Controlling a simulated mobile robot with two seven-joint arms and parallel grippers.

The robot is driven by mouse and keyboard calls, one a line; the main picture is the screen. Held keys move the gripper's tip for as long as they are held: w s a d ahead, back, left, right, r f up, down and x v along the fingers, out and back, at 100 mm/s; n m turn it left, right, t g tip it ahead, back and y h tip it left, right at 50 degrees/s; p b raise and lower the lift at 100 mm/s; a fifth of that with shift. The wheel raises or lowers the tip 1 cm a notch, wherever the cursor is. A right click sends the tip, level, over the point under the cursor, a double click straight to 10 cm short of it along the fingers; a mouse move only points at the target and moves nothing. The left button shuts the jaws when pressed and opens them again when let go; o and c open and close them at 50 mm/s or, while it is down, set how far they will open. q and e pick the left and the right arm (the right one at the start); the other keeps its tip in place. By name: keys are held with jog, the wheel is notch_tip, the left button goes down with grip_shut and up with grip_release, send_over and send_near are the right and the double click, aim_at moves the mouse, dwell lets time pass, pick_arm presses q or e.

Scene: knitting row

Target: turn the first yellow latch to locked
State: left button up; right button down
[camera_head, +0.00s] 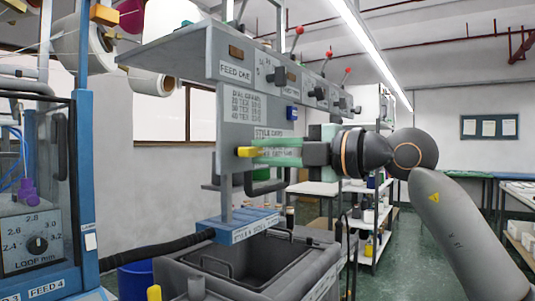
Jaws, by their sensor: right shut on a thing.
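A small yellow latch (244,152) sticks out at the left edge of the grey machine panel (230,110), below the printed dial card. My right gripper (259,152) comes in from the right with its green fingers level. It is shut on the yellow latch, whose left end shows past the fingertips. The fingers hide the rest of the latch and part of the panel labels, so I cannot tell its locked or unlocked mark. My left gripper is not in view.
A "FEED ONE" label (236,71) and black knobs sit on the overhanging box above. A dark open bin (262,262) stands below. A blue-framed machine with a loop dial (38,244) is close on the left. Shelves (372,215) stand behind my right arm, with open floor beyond.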

dwell(0.5)
jog(key=c, duration=0.8)
grip_release()
jog(key=shift+d, duration=0.15)
jog(key=shift+s+d, duration=0.25)
jog(key=b+v, duration=0.2)
jog(key=v, duration=0.9)
jog(key=shift+s+d, duration=0.2)
jog(key=shift+d, duration=0.05)
